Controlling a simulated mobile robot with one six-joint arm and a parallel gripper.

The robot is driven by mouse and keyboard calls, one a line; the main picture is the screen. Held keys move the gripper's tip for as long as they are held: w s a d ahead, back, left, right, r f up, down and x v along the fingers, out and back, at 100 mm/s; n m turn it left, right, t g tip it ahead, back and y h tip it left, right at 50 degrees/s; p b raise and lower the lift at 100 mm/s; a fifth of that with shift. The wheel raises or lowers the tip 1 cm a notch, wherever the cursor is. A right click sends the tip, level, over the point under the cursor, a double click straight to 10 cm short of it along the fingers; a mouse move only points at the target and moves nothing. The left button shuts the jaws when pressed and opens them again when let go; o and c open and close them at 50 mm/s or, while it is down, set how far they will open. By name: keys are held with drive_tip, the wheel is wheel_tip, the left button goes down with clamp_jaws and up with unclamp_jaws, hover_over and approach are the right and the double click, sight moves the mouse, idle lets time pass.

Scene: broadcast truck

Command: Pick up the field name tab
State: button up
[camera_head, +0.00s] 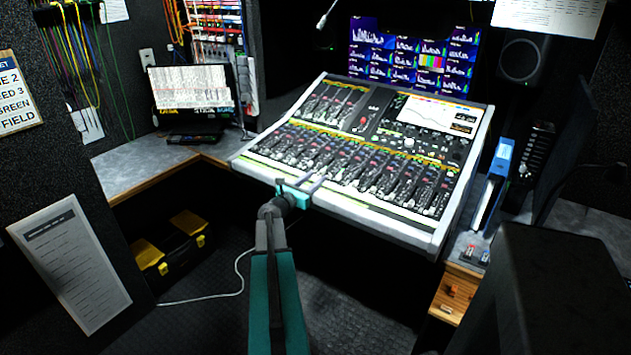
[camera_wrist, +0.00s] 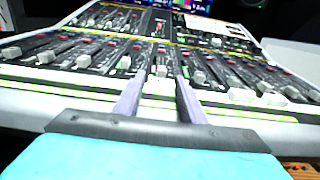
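My gripper (camera_head: 305,186) is over the front edge of the mixing console (camera_head: 452,165). In the wrist view the two fingers of my gripper (camera_wrist: 158,97) are apart and point toward the faders. A pale white and green strip (camera_wrist: 60,74) runs along the console front, and part of it shows between the fingers. I cannot make out a separate field name tab on it. Nothing is clearly held. I cannot tell whether the fingertips touch the console. A wall sign (camera_head: 18,95) at the far left reads GREEN and FIELD among its lines.
A laptop-like screen (camera_head: 192,88) stands on the left desk. A blue binder (camera_head: 492,185) stands right of the console. A dark block (camera_head: 560,290) fills the lower right. A black and yellow case (camera_head: 175,252) and a white cable (camera_head: 215,296) lie on the floor.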

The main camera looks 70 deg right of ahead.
drive_tip(key=c, duration=0.6)
drive_tip(key=shift+o, duration=0.2)
drive_tip(key=shift+r, duration=0.1)
drive_tip(key=shift+r, duration=1.15)
drive_tip(key=shift+r+b, duration=0.3)
drive_tip(key=shift+r, duration=0.25)
drive_tip(key=s+a, duration=0.3)
drive_tip(key=a, duration=0.2)
drive_tip(key=s+a+r+p, duration=0.1)
drive_tip(key=s+a, duration=0.3)
drive_tip(key=a, duration=0.2)
drive_tip(key=shift+a+r, duration=0.25)
drive_tip(key=s+a+p, duration=0.1)
drive_tip(key=p, duration=0.6)
drive_tip(key=shift+r, duration=0.15)
drive_tip(key=shift+s+a+f+p, duration=0.2)
drive_tip(key=shift+a+p, duration=0.35)
drive_tip(key=shift+p, duration=1.2)
